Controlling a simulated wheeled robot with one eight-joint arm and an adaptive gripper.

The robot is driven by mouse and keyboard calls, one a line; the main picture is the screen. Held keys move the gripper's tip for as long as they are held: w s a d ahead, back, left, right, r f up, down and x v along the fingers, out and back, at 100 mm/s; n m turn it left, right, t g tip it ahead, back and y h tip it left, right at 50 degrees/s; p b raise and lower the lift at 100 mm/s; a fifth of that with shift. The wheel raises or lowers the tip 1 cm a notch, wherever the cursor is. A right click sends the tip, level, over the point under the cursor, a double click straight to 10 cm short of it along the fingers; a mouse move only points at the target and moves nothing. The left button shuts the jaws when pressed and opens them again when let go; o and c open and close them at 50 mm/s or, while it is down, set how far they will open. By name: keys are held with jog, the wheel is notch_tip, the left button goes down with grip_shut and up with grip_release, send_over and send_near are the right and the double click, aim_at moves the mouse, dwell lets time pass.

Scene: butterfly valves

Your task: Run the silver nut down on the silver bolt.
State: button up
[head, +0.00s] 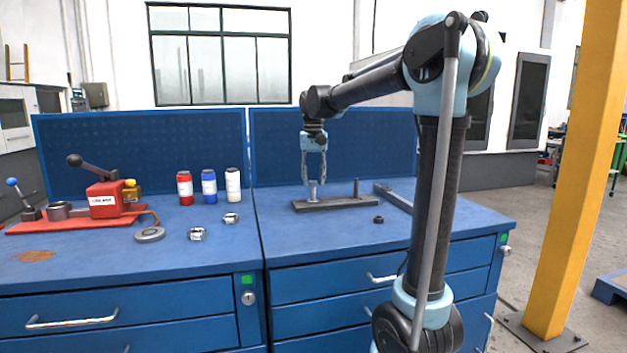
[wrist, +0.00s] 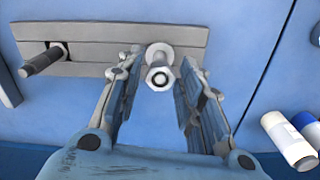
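The silver bolt (head: 313,190) stands upright on a grey bar (head: 345,203) on the right-hand bench. In the wrist view the silver nut (wrist: 158,77) shows as a hexagon around the near end of the bolt, with a wider round silver part (wrist: 159,53) beyond it. How far the nut sits along the bolt cannot be told. My gripper (head: 314,180) points straight down over the bolt. In the wrist view its fingers (wrist: 161,78) are open on either side of the nut, with gaps on both sides.
A dark bolt (head: 356,188) stands farther right on the bar; a dark nut (head: 378,219) lies on the bench in front. Red, blue and white bottles (head: 209,187) stand to the left. A grey strip (head: 393,197) lies at the right. The front bench top is mostly clear.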

jog(key=n, duration=0.5)
jog(key=shift+w+n, duration=0.2)
jog(key=shift+n, duration=0.2)
jog(key=n, duration=0.6)
jog(key=shift+w+d+n, duration=0.1)
jog(key=shift+w+n, duration=0.05)
jog(key=shift+n, duration=0.25)
jog(key=n, duration=0.4)
jog(key=shift+w+n, duration=0.15)
jog(key=shift+n, duration=0.15)
jog(key=n, duration=0.4)
jog(key=shift+w+n, duration=0.1)
jog(key=shift+n, duration=0.3)
grip_shut()
